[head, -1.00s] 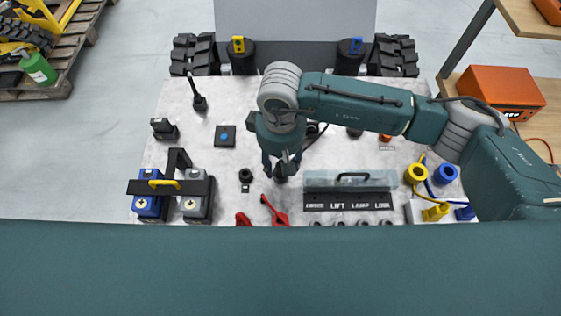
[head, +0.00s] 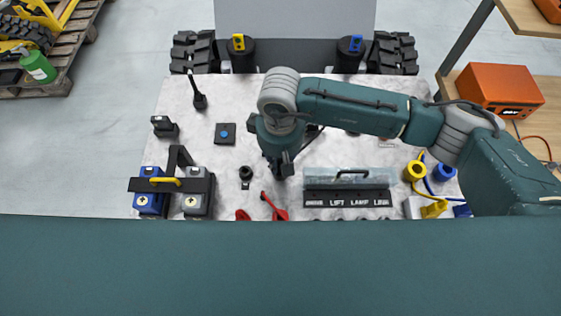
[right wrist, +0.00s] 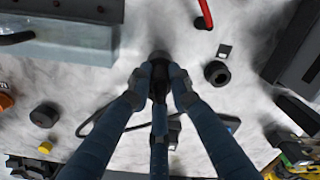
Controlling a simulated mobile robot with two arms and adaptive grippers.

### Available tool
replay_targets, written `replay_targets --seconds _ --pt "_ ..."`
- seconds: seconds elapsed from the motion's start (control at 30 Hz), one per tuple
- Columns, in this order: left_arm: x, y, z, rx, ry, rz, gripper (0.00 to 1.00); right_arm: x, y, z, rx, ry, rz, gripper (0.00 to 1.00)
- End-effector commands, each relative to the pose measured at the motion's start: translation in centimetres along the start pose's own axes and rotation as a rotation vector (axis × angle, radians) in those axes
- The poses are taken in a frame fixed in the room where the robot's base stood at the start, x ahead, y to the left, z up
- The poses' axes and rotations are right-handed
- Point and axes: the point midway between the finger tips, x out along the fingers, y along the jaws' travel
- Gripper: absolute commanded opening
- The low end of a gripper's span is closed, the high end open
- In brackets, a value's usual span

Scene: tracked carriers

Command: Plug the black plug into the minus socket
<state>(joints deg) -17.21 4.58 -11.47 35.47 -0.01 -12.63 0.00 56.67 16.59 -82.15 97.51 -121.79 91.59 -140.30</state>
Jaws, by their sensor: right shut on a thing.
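My right gripper (head: 282,168) points down over the light tabletop, and its blue fingers also show in the right wrist view (right wrist: 160,82). It is shut on the black plug (right wrist: 158,62), which is mostly hidden by the fingers. A dark cable (right wrist: 92,122) loops out beside the fingers. A black round socket (head: 246,172) stands just left of the gripper in the head view, with a small dark label below it. In the right wrist view the socket (right wrist: 217,72) is right of the plug, clearly apart from it. The label's mark is too small to read. My left gripper is not in view.
Red clips (head: 275,208) lie near the socket. A clear-covered switch panel (head: 348,198) stands to the right. Blue and grey battery-like blocks (head: 150,203) with a black bar stand left. A black box with a blue button (head: 225,133) is behind. Bare tabletop surrounds the socket.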

Motion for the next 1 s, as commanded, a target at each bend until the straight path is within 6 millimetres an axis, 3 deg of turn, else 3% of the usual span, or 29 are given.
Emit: replay_targets --seconds 0.27,0.7,1.0 --pt "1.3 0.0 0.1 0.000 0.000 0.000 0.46 -3.3 0.1 -0.2 -0.001 0.007 0.002 0.00" --pt "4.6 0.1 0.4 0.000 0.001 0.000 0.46 -15.3 0.1 -0.1 0.000 0.006 0.004 0.00" --pt "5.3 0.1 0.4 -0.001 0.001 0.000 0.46 -19.4 0.0 0.0 0.000 0.002 0.001 0.00"
